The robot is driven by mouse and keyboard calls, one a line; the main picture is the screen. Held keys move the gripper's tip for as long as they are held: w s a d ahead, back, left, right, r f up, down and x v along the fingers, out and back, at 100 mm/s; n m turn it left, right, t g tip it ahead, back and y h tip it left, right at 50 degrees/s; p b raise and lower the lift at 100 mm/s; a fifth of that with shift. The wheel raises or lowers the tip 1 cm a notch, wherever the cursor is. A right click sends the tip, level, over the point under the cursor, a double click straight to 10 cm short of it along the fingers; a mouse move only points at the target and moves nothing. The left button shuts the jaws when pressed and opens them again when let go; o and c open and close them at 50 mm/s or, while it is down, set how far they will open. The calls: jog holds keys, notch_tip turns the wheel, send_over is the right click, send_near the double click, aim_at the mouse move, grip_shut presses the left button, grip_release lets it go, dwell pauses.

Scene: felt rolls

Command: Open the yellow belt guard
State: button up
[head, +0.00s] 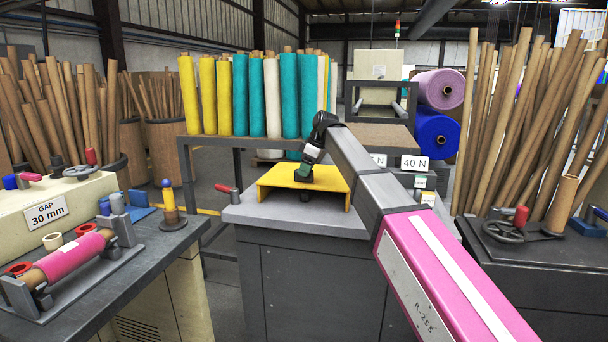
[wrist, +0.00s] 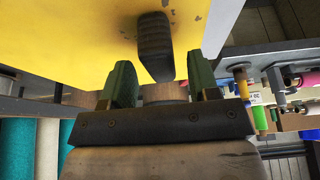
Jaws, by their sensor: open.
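The yellow belt guard (head: 277,183) is a low cover lying level on the grey top of a dark cabinet in the head view. It fills the upper left of the wrist view (wrist: 70,40). A dark handle (wrist: 155,45) sticks out from its yellow face. My gripper (wrist: 158,78) has green fingers, set apart on either side of the handle's line. It is open with nothing clamped. In the head view my gripper (head: 304,170) is over the guard and hides part of its top. I cannot tell whether the fingers touch the handle.
The grey cabinet top (head: 300,221) carries a red-ended lever (head: 228,190) at its left. Yellow, teal and white felt rolls (head: 240,95) stand behind. A "40 N" label (head: 414,163) is at the right. A dark bench (head: 130,265) with a pink roll (head: 75,255) is on the left.

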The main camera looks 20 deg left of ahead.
jog(key=shift+x, duration=1.1)
